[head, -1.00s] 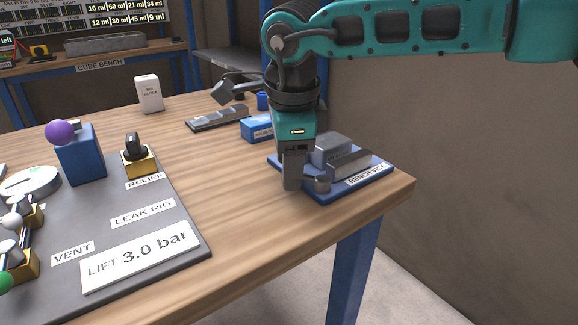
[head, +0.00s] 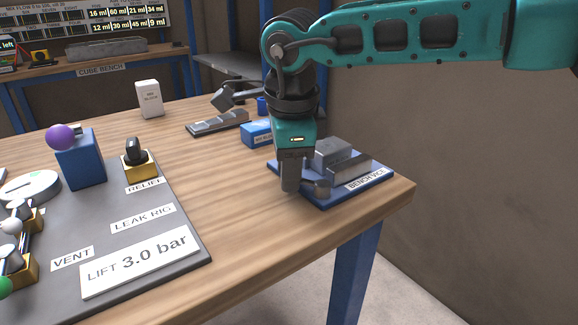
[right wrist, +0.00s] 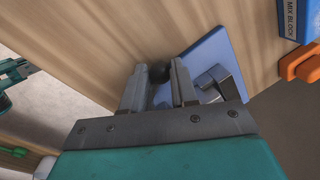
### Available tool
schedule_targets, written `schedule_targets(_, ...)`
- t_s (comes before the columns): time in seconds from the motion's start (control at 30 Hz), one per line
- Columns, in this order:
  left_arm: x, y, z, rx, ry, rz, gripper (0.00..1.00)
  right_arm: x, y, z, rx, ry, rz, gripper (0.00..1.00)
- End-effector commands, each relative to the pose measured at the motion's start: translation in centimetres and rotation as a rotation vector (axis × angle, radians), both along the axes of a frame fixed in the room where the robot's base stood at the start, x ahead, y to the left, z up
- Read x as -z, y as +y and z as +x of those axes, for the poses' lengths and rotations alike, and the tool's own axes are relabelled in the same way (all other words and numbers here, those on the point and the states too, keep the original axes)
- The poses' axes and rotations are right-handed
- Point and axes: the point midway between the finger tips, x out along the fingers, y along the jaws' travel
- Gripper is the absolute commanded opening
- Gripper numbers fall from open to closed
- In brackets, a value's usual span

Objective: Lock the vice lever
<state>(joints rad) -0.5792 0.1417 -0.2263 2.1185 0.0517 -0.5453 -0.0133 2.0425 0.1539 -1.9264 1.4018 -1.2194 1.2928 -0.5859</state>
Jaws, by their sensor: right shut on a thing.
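The bench vice sits near the right corner of the table, with grey jaws (head: 348,162) on a blue base plate (head: 340,196) labelled BENCH VICE. A short grey round post (head: 322,188) stands at its front left. My right gripper (head: 290,188) points down at the left front edge of the vice. In the right wrist view its two fingers (right wrist: 155,85) are shut on a dark round knob (right wrist: 158,73), which I take as the end of the vice lever. The rest of the lever is mostly hidden by the gripper.
A leak rig board (head: 190,235) with valves and a blue block (head: 80,160) lies at the left. A blue mix block (head: 256,133) and a grey tray (head: 217,123) stand behind the vice. Bare wood lies between board and vice.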

Motion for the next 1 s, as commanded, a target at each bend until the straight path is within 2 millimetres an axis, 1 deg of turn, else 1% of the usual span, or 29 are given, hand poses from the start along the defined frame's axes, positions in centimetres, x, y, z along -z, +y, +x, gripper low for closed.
schedule_targets(0.17,-0.3,0.1,0.0,0.0,-0.002,0.001,0.43,-0.1,0.0,0.0,-0.032,-0.003,-0.001,0.0)
schedule_targets(0.37,-0.9,0.1,0.1,-0.002,-0.007,0.002,0.43,-0.1,0.1,-0.6,-0.133,-0.001,-0.002,0.0)
schedule_targets(0.7,-1.5,0.5,0.1,-0.007,-0.014,0.008,0.43,-0.2,0.1,-2.2,-0.43,-0.002,0.0,0.0)
schedule_targets(1.0,-1.3,0.7,-0.3,-0.009,-0.004,0.014,0.43,-0.1,-0.2,-3.6,-0.708,-0.004,0.0,0.0)
